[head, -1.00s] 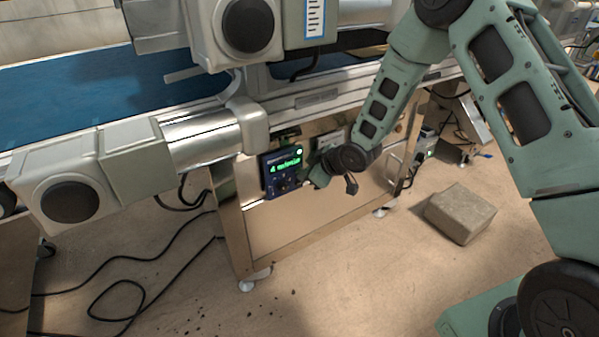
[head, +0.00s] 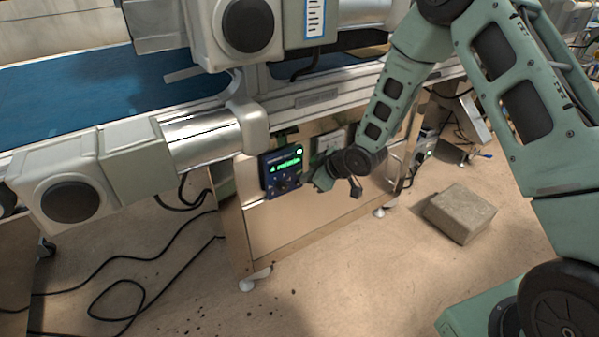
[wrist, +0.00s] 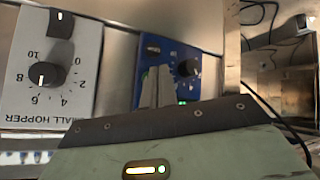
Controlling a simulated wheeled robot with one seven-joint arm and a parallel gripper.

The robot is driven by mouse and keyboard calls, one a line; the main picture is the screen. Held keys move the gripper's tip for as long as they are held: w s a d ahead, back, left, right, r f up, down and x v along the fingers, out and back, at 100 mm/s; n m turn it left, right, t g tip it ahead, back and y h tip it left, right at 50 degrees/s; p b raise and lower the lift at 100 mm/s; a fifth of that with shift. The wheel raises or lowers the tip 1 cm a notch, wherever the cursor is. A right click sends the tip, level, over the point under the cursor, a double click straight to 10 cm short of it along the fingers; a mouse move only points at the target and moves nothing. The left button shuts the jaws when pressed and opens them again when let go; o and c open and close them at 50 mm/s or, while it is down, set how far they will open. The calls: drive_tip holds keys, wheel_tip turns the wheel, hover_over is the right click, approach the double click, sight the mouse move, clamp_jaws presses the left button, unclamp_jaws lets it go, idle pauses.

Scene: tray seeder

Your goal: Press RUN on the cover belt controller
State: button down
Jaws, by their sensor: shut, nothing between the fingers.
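The blue controller (head: 281,170) with a lit green display is mounted on the steel cabinet front below the belt. In the wrist view its blue face (wrist: 180,62) shows upside down, with a black knob and a small green light. My gripper (head: 306,183) is shut and empty, close to the controller's lower right in the head view. In the wrist view the closed fingertips (wrist: 156,82) overlap the controller's face and hide part of it. I cannot tell whether they touch it. The RUN button cannot be made out.
A grey SMALL HOPPER panel (wrist: 45,75) with a numbered dial sits beside the controller. The blue belt (head: 90,88) and its steel roller (head: 203,138) are above and to the left. A stone-like block (head: 459,213) and loose black cables (head: 125,285) lie on the floor.

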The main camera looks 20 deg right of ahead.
drive_tip(key=shift+s+d, duration=0.25)
drive_tip(key=shift+s, duration=0.55)
drive_tip(key=shift+s+d, duration=0.2)
drive_tip(key=shift+s, duration=0.65)
drive_tip(key=shift+s+d, duration=0.25)
drive_tip(key=shift+s, duration=0.55)
drive_tip(key=s+a+r+m+g+h, duration=0.1)
drive_tip(key=s+a+r+g+h, duration=0.15)
drive_tip(key=s+a+r, duration=0.6)
drive_tip(key=s+a+r+m+g+h, duration=0.1)
drive_tip(key=s+r+g, duration=0.35)
drive_tip(key=s, duration=0.85)
drive_tip(key=s+r+h, duration=0.1)
drive_tip(key=s+r, duration=0.4)
drive_tip(key=s, duration=0.6)
wheel_tip(320, 180, up, 29)
drive_tip(key=p, duration=2.9)
drive_tip(key=shift+d+m+g, duration=0.2)
drive_tip(key=shift+m+g, duration=0.2)
